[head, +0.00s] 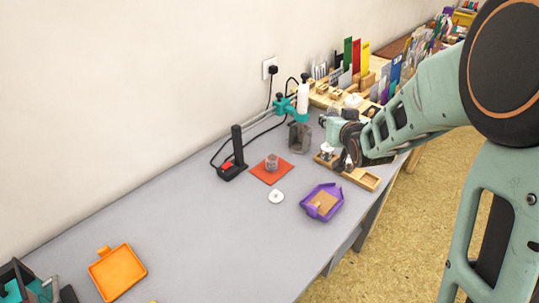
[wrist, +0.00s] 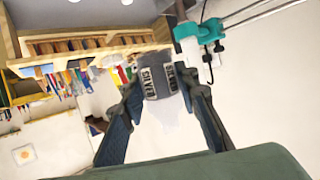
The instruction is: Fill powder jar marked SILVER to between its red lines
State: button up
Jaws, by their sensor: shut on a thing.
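The jar marked SILVER (wrist: 158,82) is between my gripper's fingers (wrist: 160,112) in the wrist view. It has a grey part with white labels whose lettering runs sideways, and a pale part nearer the palm. My gripper is shut on it. In the head view my gripper (head: 338,154) is over the wooden tray (head: 367,181) at the right of the table; the held jar is hard to make out there. The red lines and powder level cannot be made out. A small greyish jar (head: 271,161) stands on a red mat (head: 262,176). A white round disc (head: 276,197) lies in front.
A purple tray (head: 309,203) lies near the table's front edge, an orange tray (head: 117,272) at lower left. A black stand (head: 237,150), grey holder (head: 299,139) and teal clamp (head: 287,108) with white bottle (head: 303,97) stand along the wall. The table's left middle is clear.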

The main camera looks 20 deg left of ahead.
jog(key=a+f+n+y+b, duration=0.1)
jog(key=a+f+b, duration=0.2)
jog(key=a+b, duration=0.1)
jog(key=s+a+f+n+g+y+b, duration=0.1)
jog(key=a+f+b, duration=0.2)
jog(key=a, duration=0.4)
jog(key=s+a+f+n+y+b, duration=0.1)
jog(key=a+f+b, duration=0.2)
jog(key=a+b, duration=0.2)
jog(key=shift+a+f+g+b, duration=0.1)
jog(key=shift+a+g+b, duration=0.2)
jog(key=shift+a, duration=0.2)
jog(key=shift+s+a, duration=0.15)
jog(key=shift+a, duration=0.25)
jog(key=shift+p, duration=1.05)
jog(key=shift+s+a+m+g+y+p, duration=0.2)
jog(key=shift+m+g+y+p, duration=0.1)
jog(key=shift+p, duration=0.55)
jog(key=shift+s+m+p, duration=0.1)
jog(key=shift+m+p, duration=0.2)
jog(key=shift+p, duration=0.6)
jog(key=a+f+m+g+y+p, duration=0.1)
jog(key=p, duration=0.3)
jog(key=s+f+m+g+y+p, duration=0.1)
jog(key=m+p, duration=0.1)
jog(key=p, duration=0.2)
jog(key=shift+s+a+m+p, duration=0.3)
jog(key=shift+a+p, duration=0.05)
jog(key=shift+a, duration=0.05)
